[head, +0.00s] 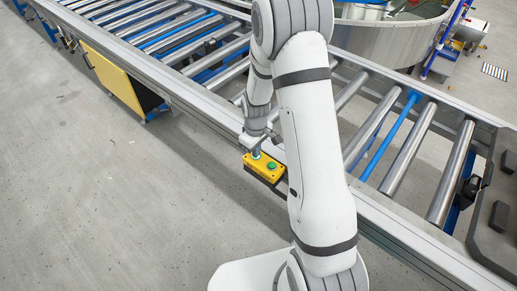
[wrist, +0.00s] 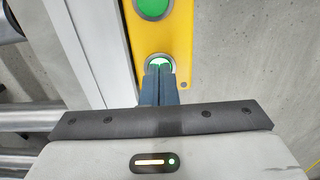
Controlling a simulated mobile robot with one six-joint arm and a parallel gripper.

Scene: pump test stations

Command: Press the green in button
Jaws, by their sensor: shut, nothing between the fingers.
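A yellow button box (head: 262,171) is mounted on the side rail of the conveyor, and it also fills the upper middle of the wrist view (wrist: 178,30). It carries two green buttons. One green button (head: 271,166) is uncovered, and it shows at the top edge of the wrist view (wrist: 153,7). The other green button (wrist: 160,60), with a pale ring, is partly hidden behind my fingertips. My gripper (wrist: 160,68) is shut and empty, with its tips at this second button. I cannot tell whether they touch it. I cannot read any label marking "in".
The roller conveyor (head: 394,155) runs diagonally past the box, with grey and blue rollers. A yellow panel (head: 110,76) hangs under its far left part. A round metal tub (head: 388,42) stands behind it. The concrete floor (head: 120,200) in front is clear.

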